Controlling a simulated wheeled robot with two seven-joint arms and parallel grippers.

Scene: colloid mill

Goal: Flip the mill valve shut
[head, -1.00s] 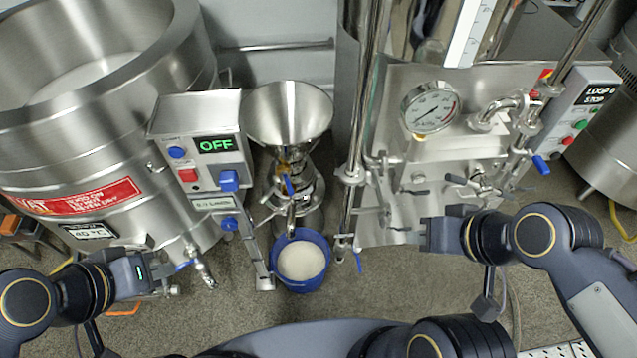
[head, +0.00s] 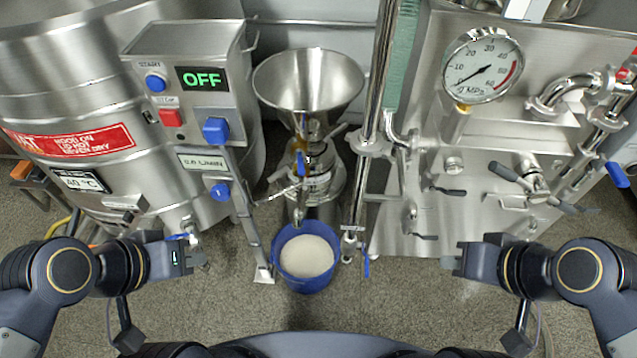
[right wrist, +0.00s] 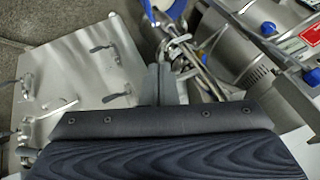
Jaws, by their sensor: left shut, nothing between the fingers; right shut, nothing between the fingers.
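The colloid mill stands at the centre of the head view, with a steel hopper (head: 308,80) on top. A blue lever (head: 300,163) stands roughly upright on the mill's front, above its outlet spout (head: 298,212). Which blue lever is the mill valve is not labelled. My left gripper (head: 203,259) is shut and empty, left of the bucket and near the kettle's outlet. My right gripper (head: 445,262) is shut and empty, right of the mill, apart from it. In the right wrist view its fingers (right wrist: 162,82) point towards metal pipework and the bucket; the lever is not clear there.
A blue bucket (head: 303,285) of white material sits below the spout. The control box (head: 193,85) reads OFF. A steel kettle (head: 75,100) stands left; a gauge panel (head: 450,215) with levers stands right. A standpipe with a blue handle (head: 366,266) rises between mill and panel.

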